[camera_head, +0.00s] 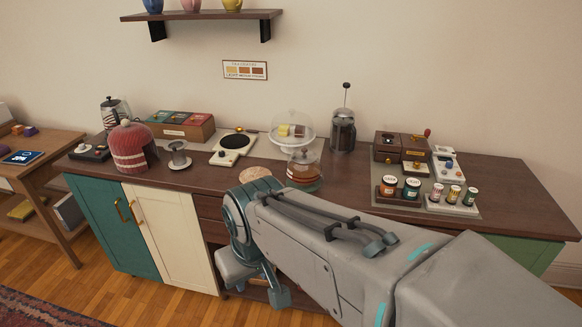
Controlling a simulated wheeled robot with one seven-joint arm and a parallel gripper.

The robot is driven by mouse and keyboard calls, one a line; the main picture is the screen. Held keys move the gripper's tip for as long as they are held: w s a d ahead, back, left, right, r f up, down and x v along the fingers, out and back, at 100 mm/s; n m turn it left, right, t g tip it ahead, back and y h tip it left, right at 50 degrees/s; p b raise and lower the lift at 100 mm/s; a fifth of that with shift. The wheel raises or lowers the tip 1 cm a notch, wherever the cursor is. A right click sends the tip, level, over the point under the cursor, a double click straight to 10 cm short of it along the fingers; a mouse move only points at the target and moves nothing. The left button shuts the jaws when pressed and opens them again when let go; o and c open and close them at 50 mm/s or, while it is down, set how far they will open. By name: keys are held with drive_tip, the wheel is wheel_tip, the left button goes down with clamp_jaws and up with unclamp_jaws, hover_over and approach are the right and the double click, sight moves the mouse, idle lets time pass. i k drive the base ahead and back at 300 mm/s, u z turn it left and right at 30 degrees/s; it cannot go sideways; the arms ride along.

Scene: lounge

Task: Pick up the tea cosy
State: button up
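The tea cosy (133,147) is a red knitted dome with a paler band and a bobble on top. It stands upright on the left part of the dark wooden counter, with a dark opening on its right side. My gripper (262,290) hangs low in front of the cabinet, below the counter top, to the right of and well apart from the cosy. It is partly hidden by my arm, and its fingers do not show clearly enough to tell open from shut.
A metal spool (179,157) stands close right of the cosy, a box of packets (181,126) behind it. A white scale (233,146) and glass dome (291,128) stand farther right.

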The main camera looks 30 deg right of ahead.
sight(129, 142)
drive_tip(key=z, duration=0.95)
drive_tip(key=i, duration=0.5)
drive_tip(key=u, duration=1.85)
drive_tip(key=k, duration=1.2)
drive_tip(key=u, duration=0.75)
drive_tip(key=i, duration=1.5)
drive_tip(key=z, duration=0.35)
drive_tip(key=i, duration=1.5)
drive_tip(key=z, duration=0.65)
